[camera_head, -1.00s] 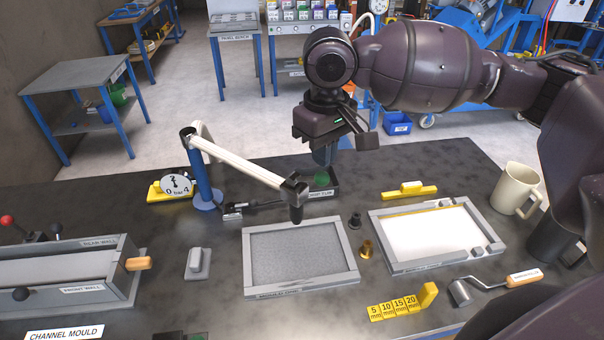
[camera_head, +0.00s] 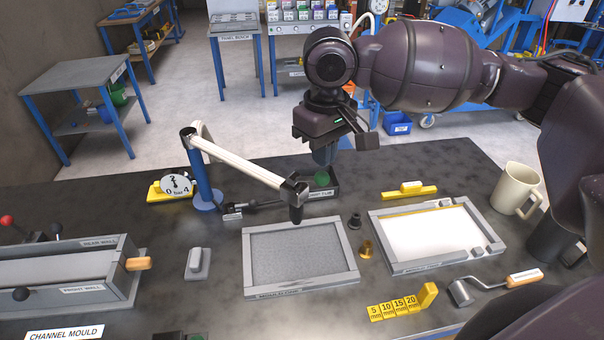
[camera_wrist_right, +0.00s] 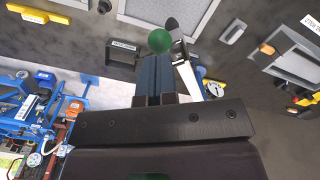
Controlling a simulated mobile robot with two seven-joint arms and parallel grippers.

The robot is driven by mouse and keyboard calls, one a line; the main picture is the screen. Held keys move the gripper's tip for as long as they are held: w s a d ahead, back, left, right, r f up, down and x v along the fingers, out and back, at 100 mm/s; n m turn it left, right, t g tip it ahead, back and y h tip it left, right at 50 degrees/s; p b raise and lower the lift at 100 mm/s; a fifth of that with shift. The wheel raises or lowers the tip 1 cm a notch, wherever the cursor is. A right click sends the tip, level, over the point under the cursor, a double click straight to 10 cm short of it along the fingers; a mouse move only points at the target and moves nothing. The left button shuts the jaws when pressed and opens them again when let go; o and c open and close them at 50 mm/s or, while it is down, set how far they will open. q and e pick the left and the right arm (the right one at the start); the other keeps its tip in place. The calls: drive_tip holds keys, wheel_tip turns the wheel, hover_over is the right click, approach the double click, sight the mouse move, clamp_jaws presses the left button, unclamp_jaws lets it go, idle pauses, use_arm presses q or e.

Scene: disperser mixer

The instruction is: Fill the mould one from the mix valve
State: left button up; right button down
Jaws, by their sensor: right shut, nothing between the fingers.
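A framed tray (camera_head: 300,290) with a speckled grey bed lies at the middle of the bench. Its front label is too small to read surely, so I cannot tell if it is mould one. A white arm (camera_head: 245,162) on a blue post ends in a dark downward nozzle (camera_head: 296,212) over its back edge. My right gripper (camera_head: 324,156) is shut and empty, pointing down behind the tray.
A second framed tray (camera_head: 392,267) with a white bed lies right. Near it are a mug (camera_head: 515,188), a roller (camera_head: 461,292) and yellow step gauge (camera_head: 402,303). A channel mould (camera_head: 70,285) lies left. A pressure dial (camera_head: 176,184) stands behind.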

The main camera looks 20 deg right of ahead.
sight(323, 172)
use_arm(q)
drive_tip(key=shift+s+f, duration=0.15)
drive_tip(key=shift+s, duration=0.15)
use_arm(e)
drive_tip(key=shift+f, duration=0.4)
use_arm(q)
drive_tip(key=shift+w, duration=0.25)
use_arm(e)
drive_tip(key=shift+f, duration=1.4)
use_arm(q)
drive_tip(key=shift+s, duration=0.3)
use_arm(e)
drive_tip(key=shift+f, duration=0.5)
use_arm(q)
drive_tip(key=shift+w, duration=0.1)
use_arm(e)
drive_tip(key=shift+f, duration=0.4)
use_arm(q)
drive_tip(key=shift+w, duration=0.2)
drive_tip(key=shift+s, duration=0.25)
idle(1.4)
drive_tip(key=shift+w, duration=0.25)
idle(0.5)
